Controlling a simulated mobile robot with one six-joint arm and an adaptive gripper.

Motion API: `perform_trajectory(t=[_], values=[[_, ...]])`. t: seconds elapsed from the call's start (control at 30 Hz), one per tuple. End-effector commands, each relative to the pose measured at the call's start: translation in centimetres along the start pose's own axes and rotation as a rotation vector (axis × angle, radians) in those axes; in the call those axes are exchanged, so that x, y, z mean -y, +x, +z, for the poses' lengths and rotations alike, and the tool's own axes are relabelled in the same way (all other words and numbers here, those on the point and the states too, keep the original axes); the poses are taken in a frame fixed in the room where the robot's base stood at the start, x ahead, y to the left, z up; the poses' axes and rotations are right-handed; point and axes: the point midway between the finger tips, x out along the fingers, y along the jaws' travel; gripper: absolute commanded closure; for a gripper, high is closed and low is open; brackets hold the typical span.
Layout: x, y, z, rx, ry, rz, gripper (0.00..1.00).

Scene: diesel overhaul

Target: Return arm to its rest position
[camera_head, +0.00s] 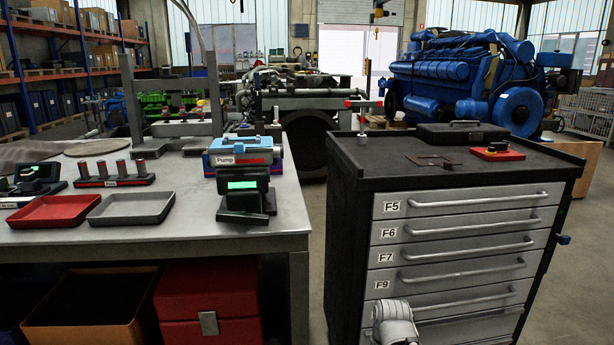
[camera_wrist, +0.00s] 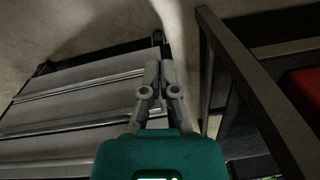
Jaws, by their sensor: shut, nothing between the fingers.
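My gripper (camera_wrist: 160,68) shows in the wrist view with its two grey fingers close together, shut and empty. Its teal body fills the bottom of that view. The drawer cabinet (camera_wrist: 80,95) lies beyond the fingers to the left, seen at a tilt, and a dark table frame (camera_wrist: 250,85) is to the right. I see no contact with either, though the exact gap cannot be told. In the head view, a light grey rounded piece of my arm (camera_head: 395,322) shows low in front of the cabinet's lower drawers. The gripper itself is not seen there.
The black-topped cabinet (camera_head: 350,220) stands right, with a black case (camera_head: 462,133) on top. The grey workbench (camera_head: 290,205) at left holds a red tray (camera_head: 62,211), a grey tray (camera_head: 131,207) and a Pump-labelled device (camera_head: 240,153). A narrow floor gap separates bench and cabinet.

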Motion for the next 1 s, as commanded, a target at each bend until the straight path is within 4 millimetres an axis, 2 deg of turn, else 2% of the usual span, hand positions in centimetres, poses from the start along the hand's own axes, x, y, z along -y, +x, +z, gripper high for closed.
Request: perform_trajectory(t=[0.13,0.43,1.0], values=[[0.8,0.1,1.7,0.020,-0.040,0.063,1.00],[0.9,-3.6,1.4,0.020,-0.038,0.063,1.00],[1.6,-13.7,1.2,0.020,-0.037,0.062,1.00]])
